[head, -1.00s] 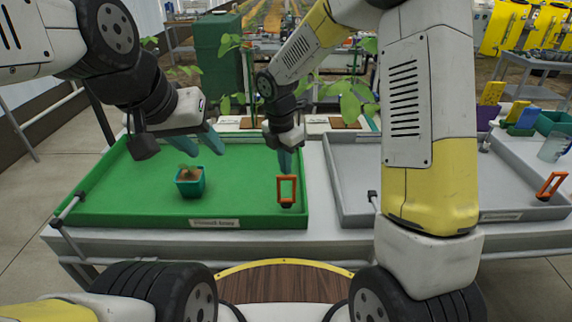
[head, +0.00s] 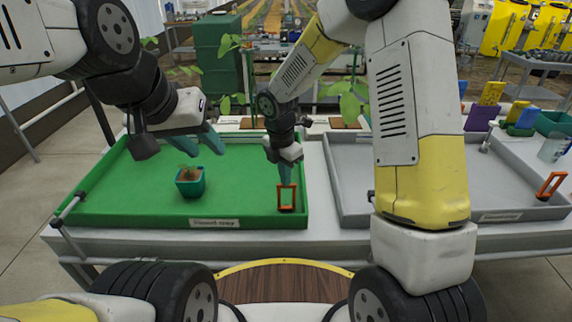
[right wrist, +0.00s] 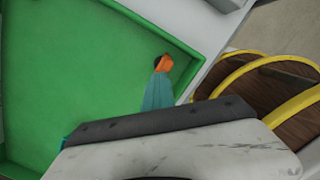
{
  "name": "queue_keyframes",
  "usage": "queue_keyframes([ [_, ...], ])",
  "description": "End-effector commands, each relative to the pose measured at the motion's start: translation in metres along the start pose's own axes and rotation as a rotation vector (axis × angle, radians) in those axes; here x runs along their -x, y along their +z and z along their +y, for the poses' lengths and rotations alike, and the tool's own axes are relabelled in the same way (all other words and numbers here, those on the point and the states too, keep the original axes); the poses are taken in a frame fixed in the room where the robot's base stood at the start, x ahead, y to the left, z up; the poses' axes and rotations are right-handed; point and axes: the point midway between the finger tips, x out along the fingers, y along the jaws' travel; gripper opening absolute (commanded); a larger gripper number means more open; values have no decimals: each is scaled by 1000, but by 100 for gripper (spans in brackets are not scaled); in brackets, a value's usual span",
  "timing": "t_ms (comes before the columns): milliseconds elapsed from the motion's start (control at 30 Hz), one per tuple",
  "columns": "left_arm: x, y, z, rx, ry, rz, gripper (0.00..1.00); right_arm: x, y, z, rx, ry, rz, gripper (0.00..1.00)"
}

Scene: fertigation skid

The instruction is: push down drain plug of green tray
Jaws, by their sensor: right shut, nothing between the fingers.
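The green tray (head: 120,212) lies on the left of the bench. Its drain plug (head: 287,197), with an upright orange loop handle, stands in the tray's near right corner. My right gripper (head: 286,181) is shut and empty, its teal fingers pointing down at the top of the handle. In the right wrist view the fingertips (right wrist: 158,82) overlap the orange handle (right wrist: 165,62); I cannot tell if they touch it. My left gripper (head: 217,146) hangs over the tray's back middle with its two fingers apart and empty.
A teal pot with a seedling (head: 190,184) stands in the green tray, left of the plug. A grey tray (head: 345,178) with another orange handle (head: 551,186) lies to the right, partly hidden by my right arm. The green tray's floor between pot and plug is clear.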

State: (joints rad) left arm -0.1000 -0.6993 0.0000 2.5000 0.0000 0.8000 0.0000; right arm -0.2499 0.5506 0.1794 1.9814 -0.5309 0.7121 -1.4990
Motion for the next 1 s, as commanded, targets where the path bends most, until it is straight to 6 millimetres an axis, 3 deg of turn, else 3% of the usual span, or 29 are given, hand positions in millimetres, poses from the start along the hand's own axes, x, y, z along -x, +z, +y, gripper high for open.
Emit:
queue_keyframes([
  [100, 0, 0, 0, 0, 0, 1, 36, -16, -2, -3, 1, -9, 7, 0],
  [533, 0, 0, 0, 0, 0, 1, 36, -18, -2, -6, -4, -12, 7, 0],
  [800, 0, 0, 0, 0, 0, 0, 36, -5, -33, -4, 1, -11, 12, 0],
  [1000, 0, 0, 0, 0, 0, 1, 36, -4, -36, -3, 4, -10, 14, 0],
])
